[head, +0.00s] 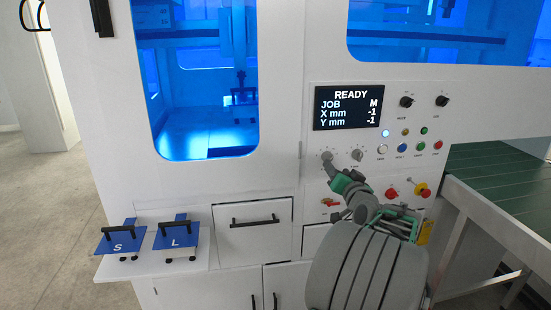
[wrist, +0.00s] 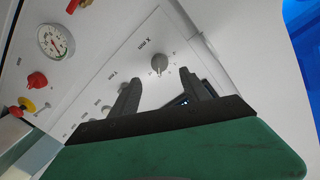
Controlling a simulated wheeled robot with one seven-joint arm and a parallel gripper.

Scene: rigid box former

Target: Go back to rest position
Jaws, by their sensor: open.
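My gripper (head: 329,167) is at the front of the control panel (head: 378,180), just below the left of two grey knobs. In the wrist view my gripper (wrist: 163,88) is open, with two dark fingers apart and nothing between the tips. The X mm knob (wrist: 160,63) stands just beyond the fingertips and looks free of them; the exact gap is hard to tell. My arm reaches up from the bottom of the head view and hides part of the lower panel.
The display (head: 348,107) reads READY, JOB M, X mm -1, Y mm -1. Red knobs and an emergency stop (head: 423,190) sit close right of my arm. A green conveyor (head: 500,185) is at right. Blue plates S (head: 118,246) and L (head: 176,241) lie on a left shelf.

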